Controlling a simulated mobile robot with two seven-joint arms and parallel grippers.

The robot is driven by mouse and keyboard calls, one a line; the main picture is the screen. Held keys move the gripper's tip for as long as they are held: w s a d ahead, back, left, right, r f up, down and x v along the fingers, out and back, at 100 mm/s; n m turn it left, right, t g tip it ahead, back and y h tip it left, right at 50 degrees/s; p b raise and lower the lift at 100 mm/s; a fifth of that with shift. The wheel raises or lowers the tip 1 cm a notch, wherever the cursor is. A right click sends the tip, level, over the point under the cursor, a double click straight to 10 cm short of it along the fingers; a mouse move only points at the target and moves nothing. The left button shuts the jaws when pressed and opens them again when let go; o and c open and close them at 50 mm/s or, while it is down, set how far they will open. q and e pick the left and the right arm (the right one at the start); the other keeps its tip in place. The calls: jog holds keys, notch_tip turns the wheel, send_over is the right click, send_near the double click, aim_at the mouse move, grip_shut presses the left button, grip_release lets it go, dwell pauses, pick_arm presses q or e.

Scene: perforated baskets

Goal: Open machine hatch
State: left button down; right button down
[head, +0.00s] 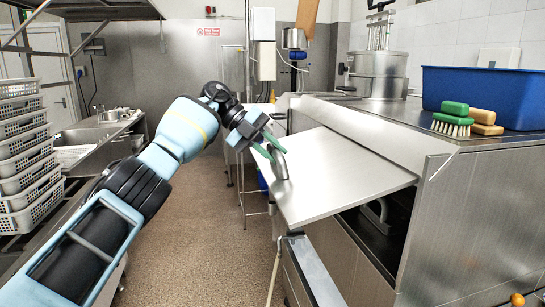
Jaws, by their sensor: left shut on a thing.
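The machine (470,215) is a large stainless steel body on the right. Its hatch (345,180) is a flat steel panel, partly raised and tilted, with a dark gap under its right edge. A curved metal handle (282,170) stands on the hatch's left edge. My left gripper (270,150), with green fingers, is at the top of this handle and shut on it. The exact contact is small and partly hidden. Part of the dark interior (385,220) shows below the hatch, with a curved metal bar inside. My right gripper is out of view.
Stacked perforated baskets (25,160) stand at the left, beside a steel sink counter (95,135). A blue bin (490,90) and brushes (453,115) sit on the machine top. The brown floor aisle (215,220) is clear.

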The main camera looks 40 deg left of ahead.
pick_arm(q)
jog(key=shift+w+d+r, duration=0.1)
jog(key=shift+d+r, duration=0.05)
jog(key=shift+d, duration=0.05)
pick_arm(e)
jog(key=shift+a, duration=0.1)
